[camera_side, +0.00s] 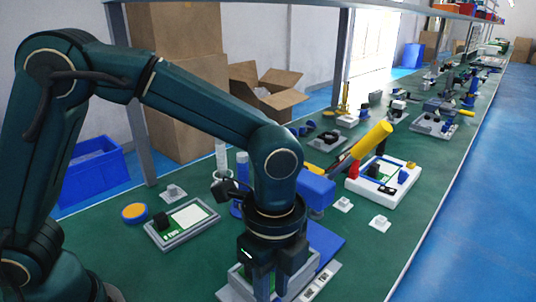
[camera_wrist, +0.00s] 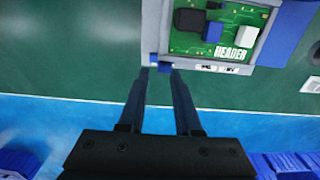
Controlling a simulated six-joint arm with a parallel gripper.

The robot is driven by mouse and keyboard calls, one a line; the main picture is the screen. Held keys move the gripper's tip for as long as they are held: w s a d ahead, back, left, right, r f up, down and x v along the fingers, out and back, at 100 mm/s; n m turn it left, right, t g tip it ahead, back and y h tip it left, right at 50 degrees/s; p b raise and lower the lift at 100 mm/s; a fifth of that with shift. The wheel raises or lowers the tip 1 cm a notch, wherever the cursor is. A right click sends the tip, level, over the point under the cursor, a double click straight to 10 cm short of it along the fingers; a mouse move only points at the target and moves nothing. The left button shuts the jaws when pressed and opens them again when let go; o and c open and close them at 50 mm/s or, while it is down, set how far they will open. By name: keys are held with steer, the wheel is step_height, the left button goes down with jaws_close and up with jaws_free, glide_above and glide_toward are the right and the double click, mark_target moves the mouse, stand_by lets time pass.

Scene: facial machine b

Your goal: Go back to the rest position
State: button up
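My gripper (camera_side: 271,284) points down over the near end of the bench in the side view, just above a grey fixture (camera_side: 231,294). In the wrist view, its two dark fingers (camera_wrist: 161,74) stand apart, with nothing visibly held between them. A small blue piece shows just beyond the fingertips at the fixture's edge. A green circuit board (camera_wrist: 222,33) marked "HEADER" sits in the fixture, with black, blue and white parts on it. My gripper hides much of the fixture in the side view.
A fixture with a white-covered board (camera_side: 193,216) and an orange-topped round tin (camera_side: 134,212) lie to the left. A white fixture (camera_side: 401,184) and a yellow cylinder (camera_side: 371,140) lie farther right. A shelf post (camera_side: 141,140) and cardboard boxes (camera_side: 262,92) stand behind.

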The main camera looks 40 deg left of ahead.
steer(key=shift+n+t+h, duration=0.3)
steer(key=shift+n+t, duration=0.4)
steer(key=a+r, duration=0.1)
steer(key=w+r, duration=0.1)
steer(key=r, duration=0.1)
steer(key=w+a+r, duration=0.1)
steer(key=shift+a+r, duration=0.2)
steer(key=shift+a, duration=0.15)
steer(key=s+a+r+n+t, duration=0.45)
steer(key=a+r+n, duration=0.25)
steer(key=a+n, duration=0.25)
steer(key=s+f+n, duration=0.1)
steer(key=n, duration=0.1)
steer(key=s+a+n, duration=0.1)
steer(key=s+n, duration=0.1)
steer(key=s+a+f+n, duration=0.1)
steer(key=n, duration=0.2)
steer(key=shift+s+a+f, duration=0.2)
steer(key=shift+s+f, duration=0.05)
steer(key=shift+f, duration=0.1)
